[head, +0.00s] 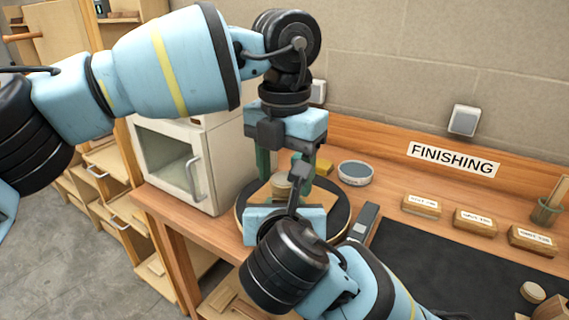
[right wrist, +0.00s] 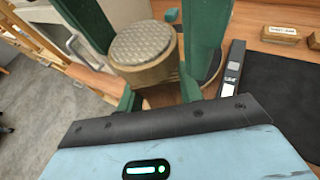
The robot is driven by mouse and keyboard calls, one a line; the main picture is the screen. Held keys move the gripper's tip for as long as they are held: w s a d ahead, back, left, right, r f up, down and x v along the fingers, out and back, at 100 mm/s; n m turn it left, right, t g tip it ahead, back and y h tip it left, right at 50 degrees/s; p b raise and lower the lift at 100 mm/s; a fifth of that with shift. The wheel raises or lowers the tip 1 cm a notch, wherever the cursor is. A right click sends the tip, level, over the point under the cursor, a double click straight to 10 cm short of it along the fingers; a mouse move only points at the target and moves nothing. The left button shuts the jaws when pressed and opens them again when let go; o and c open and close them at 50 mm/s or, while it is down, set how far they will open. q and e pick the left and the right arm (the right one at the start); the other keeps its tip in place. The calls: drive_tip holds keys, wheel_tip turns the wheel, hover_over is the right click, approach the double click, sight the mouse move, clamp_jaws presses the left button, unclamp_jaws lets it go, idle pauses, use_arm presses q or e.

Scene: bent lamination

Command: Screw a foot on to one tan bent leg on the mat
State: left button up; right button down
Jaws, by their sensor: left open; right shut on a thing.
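A round wooden piece with a grey textured top (right wrist: 146,47), which looks like the foot, shows in the right wrist view; it also shows in the head view (head: 282,188). My right gripper (right wrist: 160,90) is shut on it from the near side, its green fingers low against the piece. My left gripper (head: 285,168) is open and points down from above. Its two green fingers stand on either side of the piece, apart from each other. The black mat (head: 450,262) lies at the right. I cannot make out a tan bent leg; my grippers cover the area below the piece.
A white cabinet (head: 181,155) stands close on the left. A dark round disc (head: 340,212) lies under my grippers. A grey handheld device (head: 364,221), a grey-topped tin (head: 355,171) and several labelled wooden blocks (head: 422,206) are to the right. The mat's middle is clear.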

use_arm(q)
drive_tip(key=c, duration=1)
drive_tip(key=m, duration=0.5)
drive_tip(key=o, duration=1.2)
wheel_tip(320, 180, up, 12)
drive_tip(key=shift+r, duration=0.1)
